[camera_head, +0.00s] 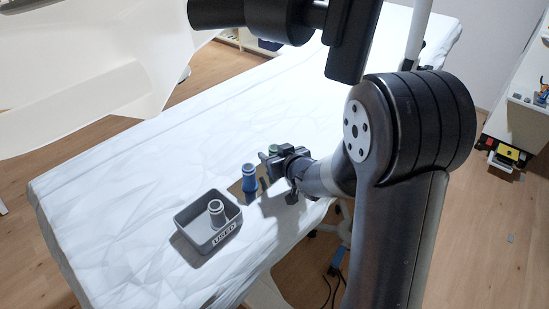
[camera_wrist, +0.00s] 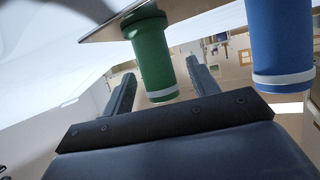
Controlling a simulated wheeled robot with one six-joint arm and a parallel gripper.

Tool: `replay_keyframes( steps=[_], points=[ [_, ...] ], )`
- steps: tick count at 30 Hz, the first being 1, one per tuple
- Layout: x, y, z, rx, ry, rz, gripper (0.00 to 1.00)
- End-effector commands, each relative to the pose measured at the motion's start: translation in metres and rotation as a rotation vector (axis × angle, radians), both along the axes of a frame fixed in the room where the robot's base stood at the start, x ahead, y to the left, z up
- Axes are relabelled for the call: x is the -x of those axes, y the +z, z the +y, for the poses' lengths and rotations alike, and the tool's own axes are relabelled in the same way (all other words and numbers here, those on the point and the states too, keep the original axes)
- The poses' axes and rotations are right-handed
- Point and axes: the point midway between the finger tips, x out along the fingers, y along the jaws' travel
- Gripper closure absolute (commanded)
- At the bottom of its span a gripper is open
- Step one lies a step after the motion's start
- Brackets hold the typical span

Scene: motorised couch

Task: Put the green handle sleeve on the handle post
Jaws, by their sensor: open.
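The green handle sleeve (camera_head: 273,149) stands on a small dark tray (camera_head: 237,187) on the white-covered couch, partly hidden behind my gripper (camera_head: 268,164). In the wrist view, which looks upside down, the green sleeve (camera_wrist: 152,55) with its pale band lies between the two fingers of my gripper (camera_wrist: 160,68). The fingers are open, with a visible gap on each side of the sleeve. A blue sleeve (camera_head: 249,177) stands beside it on the tray and also shows at the right of the wrist view (camera_wrist: 280,45). I cannot make out the handle post.
A grey bin (camera_head: 186,236) marked USED holds a grey sleeve (camera_head: 217,210), left of the blue sleeve. The white couch cover (camera_head: 120,190) is clear to the left. A large white panel (camera_head: 90,95) hangs over the couch at upper left.

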Motion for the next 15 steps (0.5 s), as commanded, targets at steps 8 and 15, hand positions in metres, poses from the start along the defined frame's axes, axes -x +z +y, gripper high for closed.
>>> replay_keyframes(
  steps=[8,15],
  points=[
    [-0.022,-0.009,0.009,0.0,0.0,0.001,0.43],
    [-0.022,-0.009,0.009,-0.001,0.0,0.0,0.47]
  ],
)
